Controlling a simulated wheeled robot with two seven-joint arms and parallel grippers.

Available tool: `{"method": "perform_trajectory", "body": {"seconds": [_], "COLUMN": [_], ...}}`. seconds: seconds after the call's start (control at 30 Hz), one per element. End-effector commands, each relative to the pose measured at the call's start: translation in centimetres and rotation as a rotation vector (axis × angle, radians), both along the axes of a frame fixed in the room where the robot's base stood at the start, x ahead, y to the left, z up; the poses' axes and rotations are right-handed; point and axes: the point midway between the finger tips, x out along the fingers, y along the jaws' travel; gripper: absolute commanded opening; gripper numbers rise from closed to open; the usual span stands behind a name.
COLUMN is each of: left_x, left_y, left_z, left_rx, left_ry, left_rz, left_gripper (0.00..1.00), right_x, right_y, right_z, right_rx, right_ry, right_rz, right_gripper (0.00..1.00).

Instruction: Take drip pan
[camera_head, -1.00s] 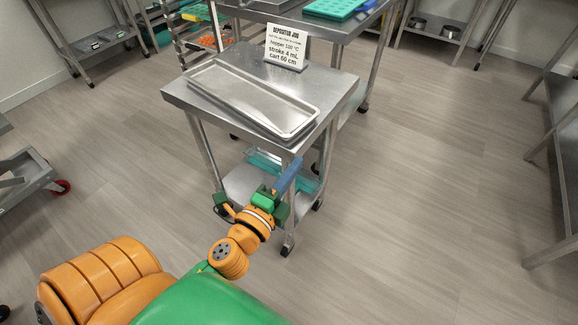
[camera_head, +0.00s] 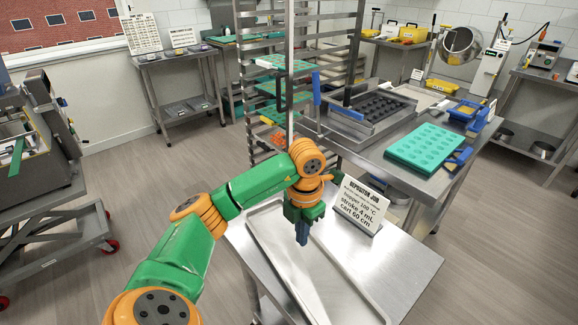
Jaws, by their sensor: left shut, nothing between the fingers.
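The drip pan appears to be the long shallow metal tray (camera_head: 345,285) lying flat on a small steel cart (camera_head: 412,268). Its lower end runs close to the bottom edge of the head view. My left gripper (camera_head: 302,240) points down over the upper part of the pan, with its blue fingers shut and empty. It hides a bit of the pan behind it. I cannot tell whether the fingertips touch the pan or hover above it. My right gripper is not in view.
A job sign (camera_head: 360,206) stands on the cart just right of the pan. Behind is a steel table (camera_head: 398,165) with a teal mold (camera_head: 424,148) and a dark mold tray (camera_head: 373,108). A tall rack (camera_head: 249,88) stands behind the cart.

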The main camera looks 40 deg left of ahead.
Motion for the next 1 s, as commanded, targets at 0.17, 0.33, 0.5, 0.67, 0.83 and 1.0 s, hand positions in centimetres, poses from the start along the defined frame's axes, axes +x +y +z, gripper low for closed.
{"method": "perform_trajectory", "body": {"seconds": [0.17, 0.33, 0.5, 0.67, 0.83, 1.0], "left_x": [-0.1, -0.1, -2.4, -3.8, -4.0, -4.0], "left_y": [-0.1, -0.2, 0.1, 0.3, 0.3, 0.3], "left_z": [-3.9, -7.6, -7.9, -8.2, -8.4, -8.4], "left_rx": [-0.003, -0.006, -0.002, -0.003, -0.003, -0.004], "left_ry": [0.005, 0.005, 0.005, 0.001, -0.002, -0.002], "left_rz": [-0.002, -0.004, -0.008, -0.007, -0.006, -0.006], "left_gripper": [0.0, 0.0, 0.0, 0.0, 0.0, 0.0], "right_x": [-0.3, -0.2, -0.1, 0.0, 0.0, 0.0], "right_y": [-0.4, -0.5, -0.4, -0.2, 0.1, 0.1], "right_z": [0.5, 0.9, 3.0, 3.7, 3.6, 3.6], "right_rx": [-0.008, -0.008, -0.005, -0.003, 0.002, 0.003], "right_ry": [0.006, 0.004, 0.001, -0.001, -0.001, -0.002], "right_rz": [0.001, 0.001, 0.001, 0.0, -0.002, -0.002], "right_gripper": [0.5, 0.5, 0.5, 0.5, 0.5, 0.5]}}
